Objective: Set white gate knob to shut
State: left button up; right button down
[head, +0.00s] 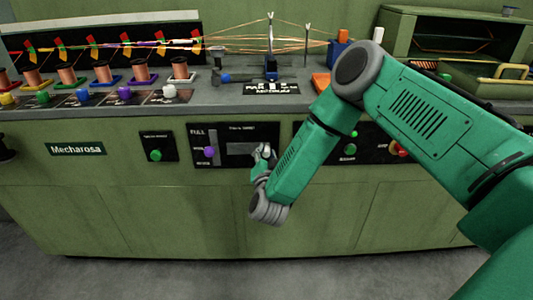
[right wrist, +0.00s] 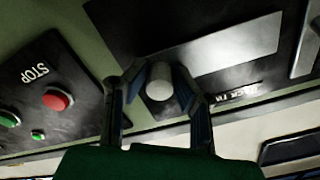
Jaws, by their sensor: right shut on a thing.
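My right gripper (head: 264,153) is at the right end of a dark panel (head: 220,133) on the machine's front, its fingers partly hidden by the wrist. In the right wrist view my gripper (right wrist: 159,70) has its two fingers shut around a round white knob (right wrist: 160,84). I cannot read a shut mark at either knob. My left gripper is not in view.
Yellow, green, blue and purple (head: 124,93) knobs share the counter row, with copper spools (head: 102,72) behind. A purple slider knob (head: 208,152) is left of my gripper. In the right wrist view a red button (right wrist: 57,100) sits on a STOP panel. Floor in front is clear.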

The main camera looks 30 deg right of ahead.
jog(key=shift+w+a+r, duration=0.1)
jog(key=shift+w+a, duration=0.65)
jog(key=shift+a, duration=0.25)
jog(key=c, duration=1.3)
grip_release()
jog(key=shift+w+f, duration=0.15)
jog(key=shift+f, duration=0.05)
jog(key=v, duration=1.2)
jog(key=shift+f, duration=0.1)
